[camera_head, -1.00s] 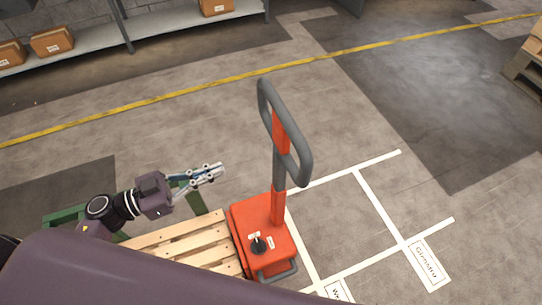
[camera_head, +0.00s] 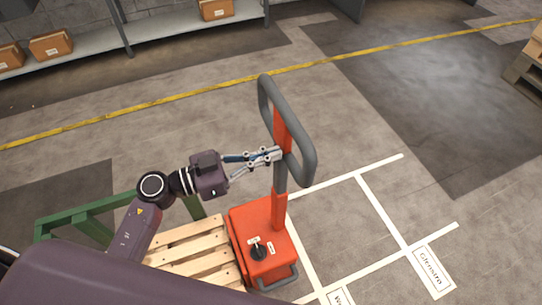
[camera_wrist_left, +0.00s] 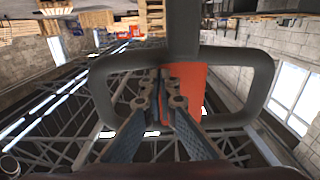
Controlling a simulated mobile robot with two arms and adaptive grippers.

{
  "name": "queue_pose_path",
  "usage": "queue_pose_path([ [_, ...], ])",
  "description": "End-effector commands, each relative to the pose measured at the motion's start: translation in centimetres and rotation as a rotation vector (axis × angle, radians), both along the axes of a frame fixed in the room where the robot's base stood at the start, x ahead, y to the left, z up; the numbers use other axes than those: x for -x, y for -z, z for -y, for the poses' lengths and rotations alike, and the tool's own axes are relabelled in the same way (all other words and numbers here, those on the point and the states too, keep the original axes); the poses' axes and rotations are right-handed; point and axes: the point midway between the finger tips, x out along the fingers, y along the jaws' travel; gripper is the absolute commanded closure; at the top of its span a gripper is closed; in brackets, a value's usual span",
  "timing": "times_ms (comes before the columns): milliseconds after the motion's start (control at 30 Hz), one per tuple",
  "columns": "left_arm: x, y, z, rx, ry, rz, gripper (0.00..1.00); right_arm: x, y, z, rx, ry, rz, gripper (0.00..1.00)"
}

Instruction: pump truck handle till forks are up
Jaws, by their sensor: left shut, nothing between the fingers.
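The red pallet truck (camera_head: 258,225) stands with its tiller upright, and its handle (camera_head: 300,150) is a grey loop on a red and grey shaft. My left gripper (camera_head: 276,153) is shut and empty, its tips close to the handle's red shaft in the head view. In the left wrist view the handle loop (camera_wrist_left: 97,88) spreads around the gripper (camera_wrist_left: 167,85), with the red part of the shaft (camera_wrist_left: 192,80) just behind the tips. I cannot tell whether they touch. The forks are hidden under a wooden pallet (camera_head: 195,246). My right gripper is out of view.
A green frame (camera_head: 85,215) stands left of the pallet. White floor markings (camera_head: 380,205) lie right of the truck, with open floor there. A shelf with cartons (camera_head: 52,42) runs along the back wall, and another pallet (camera_head: 525,75) is at far right.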

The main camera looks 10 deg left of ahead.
Motion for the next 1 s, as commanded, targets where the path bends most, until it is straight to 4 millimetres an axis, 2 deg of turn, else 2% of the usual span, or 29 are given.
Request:
queue_pose_path([
  [400, -0.2, 0.0, 0.3, 0.000, 0.000, 0.000, 1.00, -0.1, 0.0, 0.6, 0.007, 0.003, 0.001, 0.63],
  [567, -0.3, -0.3, 0.6, -0.006, 0.002, -0.004, 1.00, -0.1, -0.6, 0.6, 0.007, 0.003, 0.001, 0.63],
  [767, -1.3, -0.9, 1.9, -0.030, 0.002, -0.020, 1.00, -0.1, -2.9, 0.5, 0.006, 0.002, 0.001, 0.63],
  [1000, -3.3, -1.3, 5.0, -0.087, 0.003, -0.059, 1.00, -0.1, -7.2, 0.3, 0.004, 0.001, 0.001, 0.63],
])
